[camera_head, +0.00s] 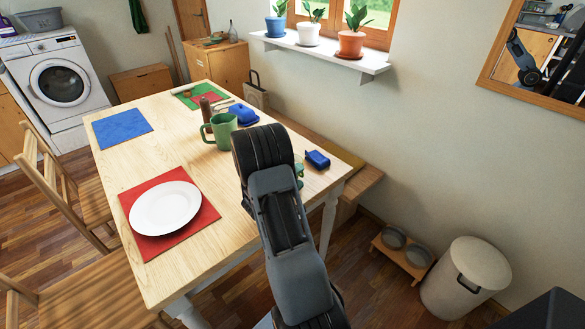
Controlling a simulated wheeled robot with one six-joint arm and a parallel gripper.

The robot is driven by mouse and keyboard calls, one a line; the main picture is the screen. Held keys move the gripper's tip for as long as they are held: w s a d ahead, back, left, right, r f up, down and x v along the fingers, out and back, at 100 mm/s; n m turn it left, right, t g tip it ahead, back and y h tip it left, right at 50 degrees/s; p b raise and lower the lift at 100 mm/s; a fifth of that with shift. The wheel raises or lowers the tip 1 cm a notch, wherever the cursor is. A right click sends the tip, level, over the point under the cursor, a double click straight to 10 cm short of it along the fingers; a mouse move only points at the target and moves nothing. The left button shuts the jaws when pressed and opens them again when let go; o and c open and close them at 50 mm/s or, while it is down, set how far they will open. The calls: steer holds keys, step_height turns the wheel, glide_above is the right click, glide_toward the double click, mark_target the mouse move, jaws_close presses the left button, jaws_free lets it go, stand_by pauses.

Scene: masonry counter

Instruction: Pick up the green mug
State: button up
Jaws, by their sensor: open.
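The green mug (224,131) stands upright on the wooden table (130,185), with its handle toward the left. It is just left of the dark upper part of my arm, which reaches over the table from the bottom of the picture. My arm hides my gripper, so I cannot see its jaws or how far they are from the mug. Another green item (299,172) shows partly at the right edge of my arm, mostly hidden.
A brown bottle-like item (205,110) stands close behind the mug, and a blue domed dish (242,113) is to its right. A blue box (317,159) lies right of my arm. A white plate (165,207) on a red mat (146,243) lies at front left.

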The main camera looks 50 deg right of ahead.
steer(key=shift+d, duration=1.15)
steer(key=c, duration=1.1)
steer(key=shift+c, duration=0.2)
steer(key=shift+r, duration=0.1)
